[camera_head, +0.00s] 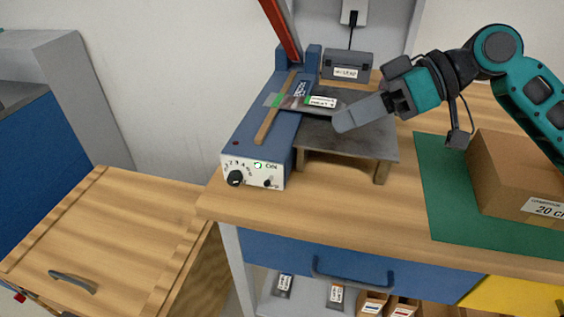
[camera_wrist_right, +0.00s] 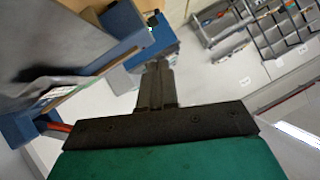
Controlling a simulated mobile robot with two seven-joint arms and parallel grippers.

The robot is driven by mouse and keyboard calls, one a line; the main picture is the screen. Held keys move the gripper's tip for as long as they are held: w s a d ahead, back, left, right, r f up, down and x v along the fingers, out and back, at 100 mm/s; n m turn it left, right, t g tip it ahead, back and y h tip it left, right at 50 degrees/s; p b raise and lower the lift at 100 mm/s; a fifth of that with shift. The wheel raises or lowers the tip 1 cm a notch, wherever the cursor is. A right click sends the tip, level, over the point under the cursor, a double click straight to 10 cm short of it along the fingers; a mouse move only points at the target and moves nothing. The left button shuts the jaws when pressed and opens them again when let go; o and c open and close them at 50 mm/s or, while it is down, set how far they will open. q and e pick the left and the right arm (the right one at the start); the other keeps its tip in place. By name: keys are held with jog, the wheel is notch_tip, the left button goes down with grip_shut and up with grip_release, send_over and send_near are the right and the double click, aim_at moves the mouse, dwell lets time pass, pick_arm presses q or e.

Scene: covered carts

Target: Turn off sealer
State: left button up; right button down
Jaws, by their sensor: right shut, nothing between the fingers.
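The blue sealer (camera_head: 250,130) stands on the wooden cart top with its red arm (camera_head: 281,30) raised. Its white front panel (camera_head: 250,172) has a black numbered dial (camera_head: 236,178), a small black switch (camera_head: 267,183) and a lit green lamp (camera_head: 258,165) by the word ON. A labelled pouch (camera_head: 300,101) lies across the sealing bar. My right gripper (camera_head: 343,121) is shut and empty, above the grey platform, behind and right of the panel. In the right wrist view its fingers (camera_wrist_right: 155,72) are together, with the blue sealer (camera_wrist_right: 128,22) beyond. My left gripper is out of view.
The grey platform (camera_head: 375,143) stands beside the sealer. A cardboard box (camera_head: 500,165) sits on a green mat (camera_head: 440,190) at right. A grey box (camera_head: 347,66) is behind. The cart top in front of the platform is clear. A lower wooden surface (camera_head: 110,225) is at left.

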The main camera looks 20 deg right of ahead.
send_over(269, 181)
jog(key=d, duration=0.4)
notch_tip(269, 181, down, 5)
jog(key=f, duration=0.1)
jog(key=a+f, duration=0.1)
jog(key=shift+s+a+f, duration=0.1)
jog(key=shift+s+f, duration=0.05)
jog(key=shift+f, duration=0.25)
jog(key=shift+s+a+f, duration=0.1)
jog(key=shift+f, duration=0.25)
pick_arm(q)
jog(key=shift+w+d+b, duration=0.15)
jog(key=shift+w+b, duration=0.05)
jog(key=shift+b, duration=0.1)
pick_arm(e)
jog(key=shift+a+f, duration=0.1)
jog(key=shift+f, duration=0.15)
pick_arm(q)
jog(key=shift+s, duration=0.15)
